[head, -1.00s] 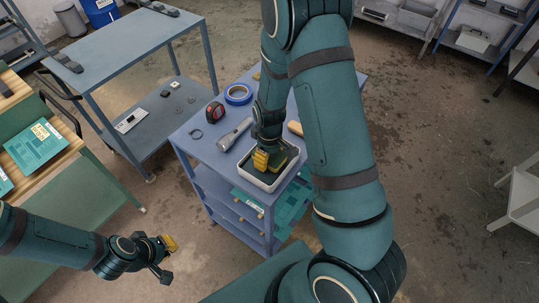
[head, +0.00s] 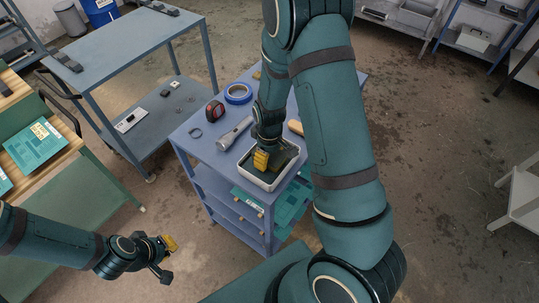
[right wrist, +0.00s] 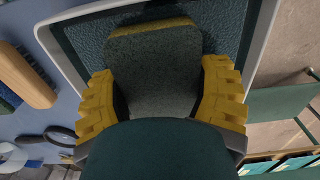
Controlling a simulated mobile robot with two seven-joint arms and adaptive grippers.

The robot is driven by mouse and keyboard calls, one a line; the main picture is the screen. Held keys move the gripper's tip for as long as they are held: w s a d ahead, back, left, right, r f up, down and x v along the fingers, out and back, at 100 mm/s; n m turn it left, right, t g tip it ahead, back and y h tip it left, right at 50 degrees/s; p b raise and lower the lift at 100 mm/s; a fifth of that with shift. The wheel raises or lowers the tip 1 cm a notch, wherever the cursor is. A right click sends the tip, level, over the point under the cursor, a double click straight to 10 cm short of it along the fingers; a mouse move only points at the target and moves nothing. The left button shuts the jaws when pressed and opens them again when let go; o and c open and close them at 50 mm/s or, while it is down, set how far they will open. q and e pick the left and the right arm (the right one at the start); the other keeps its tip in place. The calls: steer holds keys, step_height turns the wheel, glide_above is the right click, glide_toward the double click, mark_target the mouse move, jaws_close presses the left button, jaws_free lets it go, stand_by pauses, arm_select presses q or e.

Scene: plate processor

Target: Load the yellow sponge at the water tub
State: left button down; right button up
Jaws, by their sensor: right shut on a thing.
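The water tub (head: 249,178) is a white-rimmed tray with a dark inside, on the front of the blue cart; its rim also shows in the right wrist view (right wrist: 262,40). My right gripper (head: 261,160) reaches down into the tub area. In the right wrist view, its yellow fingers (right wrist: 160,95) are shut on the two sides of the sponge (right wrist: 155,62), which has a grey-green face and a yellow far edge. The sponge is over or in the tub; whether it touches the bottom I cannot tell. My left gripper (head: 166,258) is open and empty, low at the left.
A flashlight (head: 234,134), a tape measure (head: 214,111), a blue tape roll (head: 238,94) and a wooden-handled brush (right wrist: 24,78) lie on the blue cart around the tub. Green boards (head: 290,212) lie on its lower shelf. A grey-blue table (head: 130,45) stands behind at left.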

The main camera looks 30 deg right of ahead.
stand_by(0.4)
